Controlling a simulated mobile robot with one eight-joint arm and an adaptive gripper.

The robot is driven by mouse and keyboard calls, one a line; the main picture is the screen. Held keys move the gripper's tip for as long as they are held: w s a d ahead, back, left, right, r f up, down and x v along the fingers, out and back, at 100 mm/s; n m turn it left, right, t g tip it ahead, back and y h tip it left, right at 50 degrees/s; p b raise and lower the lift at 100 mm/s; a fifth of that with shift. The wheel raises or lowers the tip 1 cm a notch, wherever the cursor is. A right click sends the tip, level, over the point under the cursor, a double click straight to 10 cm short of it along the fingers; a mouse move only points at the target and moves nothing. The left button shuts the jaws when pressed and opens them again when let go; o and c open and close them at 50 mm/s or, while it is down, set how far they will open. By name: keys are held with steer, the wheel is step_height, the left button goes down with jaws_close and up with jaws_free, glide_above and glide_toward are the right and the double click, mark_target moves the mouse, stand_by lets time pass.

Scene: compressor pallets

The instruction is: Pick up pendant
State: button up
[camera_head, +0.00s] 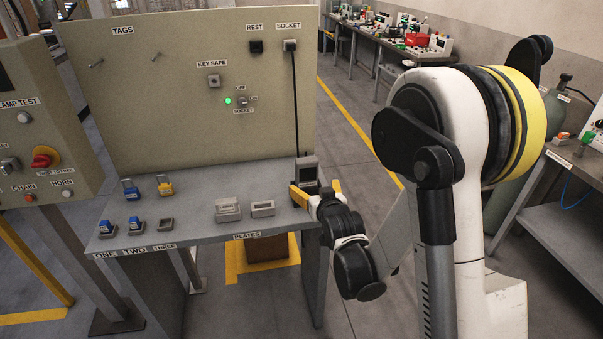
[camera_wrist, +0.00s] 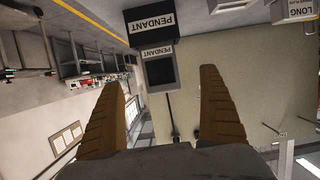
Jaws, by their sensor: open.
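The pendant (camera_head: 307,168) is a small grey box with a dark screen, standing at the right end of the grey bench. In the wrist view the pendant (camera_wrist: 160,72) appears upside down, its name label above the screen, with a dark block (camera_wrist: 150,22) also lettered PENDANT directly beyond it. My gripper (camera_head: 317,191) is at the bench's right front edge, in front of the pendant. In the wrist view my gripper (camera_wrist: 165,78) is open, its tan fingers spread to either side of the pendant and nothing held. I cannot tell how far the fingertips are from it.
A black cable (camera_head: 295,100) runs from the socket (camera_head: 290,45) on the upright panel (camera_head: 180,115) down to the pendant. Two grey plates (camera_head: 228,210) (camera_head: 263,208) lie left of my gripper. Blue and yellow padlocks (camera_head: 164,186) stand at the bench's left.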

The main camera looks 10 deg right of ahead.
mark_target(308, 179)
steer(key=x, duration=0.5)
steer(key=shift+f, duration=0.4)
steer(key=b+x, duration=0.1)
steer(key=x, duration=0.5)
steer(key=shift+w+d+r, duration=0.1)
steer(key=shift+w+r, duration=0.05)
steer(key=shift+w, duration=0.05)
steer(key=c, duration=1.5)
